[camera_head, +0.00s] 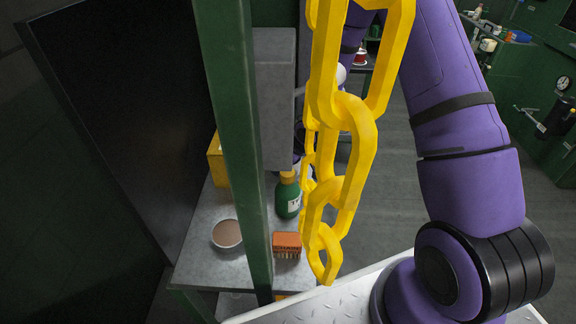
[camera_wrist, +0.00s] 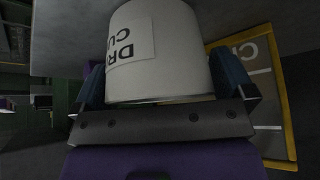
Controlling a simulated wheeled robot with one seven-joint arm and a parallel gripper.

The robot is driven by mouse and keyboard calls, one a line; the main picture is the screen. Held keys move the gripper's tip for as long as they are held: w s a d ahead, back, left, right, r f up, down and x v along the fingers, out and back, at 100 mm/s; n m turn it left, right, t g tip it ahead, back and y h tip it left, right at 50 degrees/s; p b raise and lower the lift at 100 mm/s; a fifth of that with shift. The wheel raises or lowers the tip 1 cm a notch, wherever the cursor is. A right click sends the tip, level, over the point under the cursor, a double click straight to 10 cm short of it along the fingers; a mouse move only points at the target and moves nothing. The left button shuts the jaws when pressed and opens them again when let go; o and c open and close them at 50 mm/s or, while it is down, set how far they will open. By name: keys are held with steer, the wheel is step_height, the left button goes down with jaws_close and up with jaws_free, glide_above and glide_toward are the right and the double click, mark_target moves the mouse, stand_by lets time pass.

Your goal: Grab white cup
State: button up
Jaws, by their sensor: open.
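The white cup (camera_wrist: 165,45) fills the upper middle of the wrist view, with a printed label on its side that is partly turned away. My gripper (camera_wrist: 165,85) has its two blue fingers apart, one on each side of the cup, so the cup stands between them. I cannot tell whether either finger touches it.
A yellow chain (camera_head: 344,120) hangs close in front of the head camera, beside a green post (camera_head: 240,130). A green bottle (camera_head: 288,197), an orange brush (camera_head: 287,243) and a round bowl (camera_head: 227,234) stand on the grey bench (camera_head: 205,270). A yellow-framed panel (camera_wrist: 252,85) is right of the cup.

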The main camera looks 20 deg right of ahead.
steer(key=shift+f, duration=0.15)
steer(key=c, duration=0.6)
steer(key=shift+c, duration=0.4)
